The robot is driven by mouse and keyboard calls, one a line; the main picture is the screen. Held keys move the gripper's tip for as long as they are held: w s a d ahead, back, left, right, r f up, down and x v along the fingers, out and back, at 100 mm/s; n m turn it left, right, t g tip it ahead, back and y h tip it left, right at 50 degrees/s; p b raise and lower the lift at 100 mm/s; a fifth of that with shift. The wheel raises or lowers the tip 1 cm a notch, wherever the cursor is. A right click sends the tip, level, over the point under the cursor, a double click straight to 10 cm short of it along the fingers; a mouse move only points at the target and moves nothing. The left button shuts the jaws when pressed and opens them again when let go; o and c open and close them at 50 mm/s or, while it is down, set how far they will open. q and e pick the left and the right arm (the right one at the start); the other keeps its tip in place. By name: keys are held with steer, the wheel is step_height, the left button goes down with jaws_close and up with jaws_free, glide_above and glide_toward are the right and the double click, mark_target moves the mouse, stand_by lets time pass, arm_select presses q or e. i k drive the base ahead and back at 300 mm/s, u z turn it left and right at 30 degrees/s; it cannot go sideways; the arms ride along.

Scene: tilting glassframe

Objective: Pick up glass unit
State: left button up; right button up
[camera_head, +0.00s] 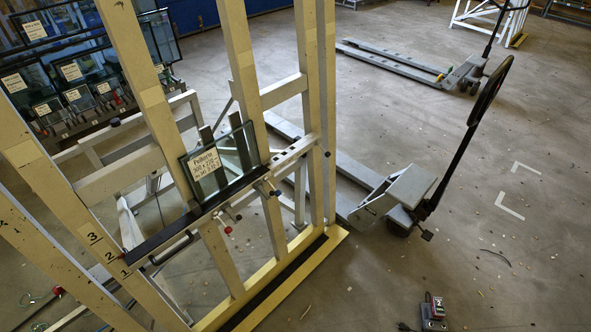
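A small dark-edged glass unit (238,152) stands on a dark ledge (170,235) of a tall cream-coloured tilting frame (244,80). It leans back slightly against the frame. A paper label (204,163) with printed writing is on its left part. Small clamps or knobs (268,189) sit along the ledge just below and to the right of the unit. Neither of my grippers shows in the head view, and nothing is seen touching the glass unit.
A rack with several labelled glass units (70,72) stands at the upper left. A pallet jack (400,190) is parked right of the frame, and another (410,68) stands farther back. A small red-and-grey device (433,312) lies at the lower right. The floor at right is mostly clear.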

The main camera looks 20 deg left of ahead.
mark_target(209, 169)
steer(key=z, duration=0.4)
steer(key=i, duration=1)
steer(key=u, duration=2.05)
